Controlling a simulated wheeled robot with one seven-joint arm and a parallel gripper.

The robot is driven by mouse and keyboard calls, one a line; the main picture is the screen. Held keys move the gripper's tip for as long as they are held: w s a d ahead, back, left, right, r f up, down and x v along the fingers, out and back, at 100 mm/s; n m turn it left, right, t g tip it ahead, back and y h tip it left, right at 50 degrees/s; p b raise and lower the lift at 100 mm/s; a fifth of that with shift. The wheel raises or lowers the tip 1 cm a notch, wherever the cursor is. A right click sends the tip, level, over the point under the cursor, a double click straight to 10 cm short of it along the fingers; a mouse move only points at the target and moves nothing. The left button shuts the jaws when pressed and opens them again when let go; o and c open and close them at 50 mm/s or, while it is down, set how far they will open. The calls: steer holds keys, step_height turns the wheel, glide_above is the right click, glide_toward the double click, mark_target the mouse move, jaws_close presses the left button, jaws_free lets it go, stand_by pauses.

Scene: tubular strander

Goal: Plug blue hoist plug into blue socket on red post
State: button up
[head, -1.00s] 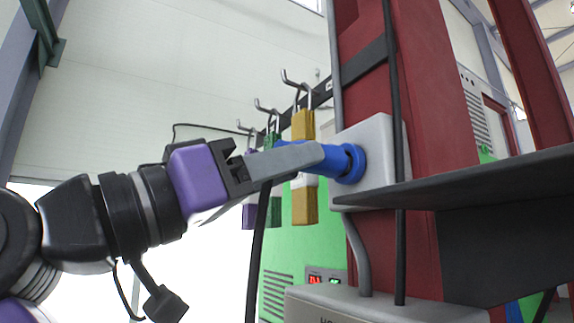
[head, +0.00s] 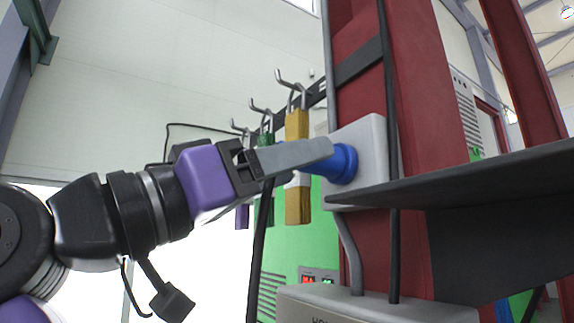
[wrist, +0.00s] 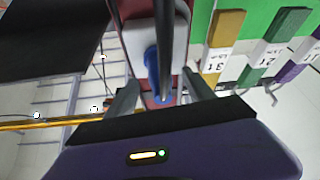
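The blue socket (head: 342,164) sits on a grey box (head: 372,140) on the red post (head: 425,110). The blue hoist plug (head: 314,172) is at the socket's mouth, in line with it and apparently seated; the depth is hidden. Its black cable (head: 262,235) hangs down behind my gripper. My gripper (head: 318,152) is around the plug, one finger covering much of it in the head view. In the wrist view, my gripper (wrist: 158,82) has its fingers spread, with gaps on both sides of the cable and plug. The blue socket (wrist: 151,60) shows partly behind the cable.
A dark shelf plate (head: 470,178) juts out right of the socket. A grey hoist box (head: 370,305) is below. A black cable (head: 392,240) runs down the post.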

steer(key=b+v, duration=0.2)
steer(key=v, duration=0.5)
steer(key=shift+s+a+f, duration=0.15)
steer(key=shift+s+a, duration=0.05)
steer(key=shift+a, duration=0.1)
stand_by(1.6)
